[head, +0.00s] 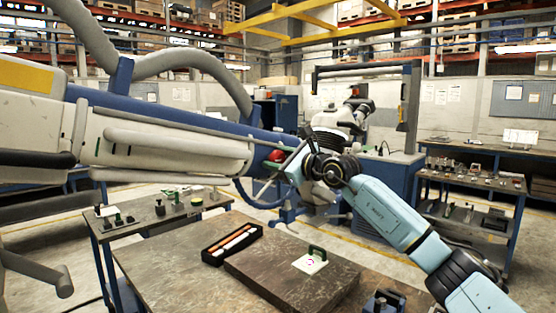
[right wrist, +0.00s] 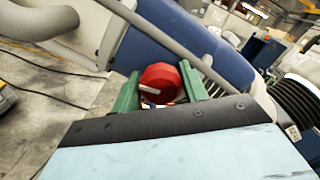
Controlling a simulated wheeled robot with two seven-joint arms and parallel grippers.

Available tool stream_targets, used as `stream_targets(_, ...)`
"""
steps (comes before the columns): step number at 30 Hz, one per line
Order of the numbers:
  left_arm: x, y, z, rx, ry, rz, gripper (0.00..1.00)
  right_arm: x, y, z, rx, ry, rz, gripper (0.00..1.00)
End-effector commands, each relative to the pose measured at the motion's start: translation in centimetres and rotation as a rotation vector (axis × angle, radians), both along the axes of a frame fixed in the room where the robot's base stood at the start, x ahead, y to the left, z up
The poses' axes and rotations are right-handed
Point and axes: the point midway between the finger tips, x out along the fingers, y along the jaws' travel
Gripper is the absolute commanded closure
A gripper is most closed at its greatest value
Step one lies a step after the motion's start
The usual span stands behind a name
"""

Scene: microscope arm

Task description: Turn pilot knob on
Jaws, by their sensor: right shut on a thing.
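The pilot knob (head: 277,155) is a red round knob on the side of the large blue and white microscope arm (head: 235,125). In the right wrist view the red knob (right wrist: 160,82) has a pale pointer bar and sits between two green fingers. My right gripper (right wrist: 160,88) is shut on it, one finger on each side. In the head view my right gripper (head: 284,158) reaches the knob from the right, with the light blue arm behind it. The fingertips are small there and partly hidden. My left gripper is not in view.
A grey rod (right wrist: 165,30) runs close above the knob. A workbench (head: 160,265) below holds a black tray (head: 232,244) and a small pale plate with a green handle (head: 311,260). Side benches with small parts stand left (head: 150,225) and right (head: 470,200).

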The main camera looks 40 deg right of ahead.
Motion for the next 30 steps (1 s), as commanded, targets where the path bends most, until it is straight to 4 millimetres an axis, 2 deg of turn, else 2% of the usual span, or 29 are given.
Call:
stream_targets(1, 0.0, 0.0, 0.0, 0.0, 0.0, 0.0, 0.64, 0.0, 0.0, 0.1, 0.0, -0.001, 0.0, 0.79)
stream_targets(2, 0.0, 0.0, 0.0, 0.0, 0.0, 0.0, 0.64, 0.0, 0.0, 0.1, 0.0, -0.001, 0.0, 0.55)
stream_targets(6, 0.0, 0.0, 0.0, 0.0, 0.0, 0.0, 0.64, 0.0, 0.0, 0.0, 0.001, -0.001, 0.0, 0.37)
stream_targets(17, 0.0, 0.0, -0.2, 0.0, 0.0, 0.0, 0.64, -0.3, -0.1, -0.1, 0.001, 0.0, -0.001, 0.35)
stream_targets(20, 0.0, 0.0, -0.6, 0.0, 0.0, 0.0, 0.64, -1.2, -0.2, -0.2, -0.001, 0.001, -0.002, 0.35)
stream_targets(30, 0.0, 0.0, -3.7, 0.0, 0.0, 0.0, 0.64, -6.3, -0.7, -0.6, -0.002, 0.004, -0.003, 0.35)
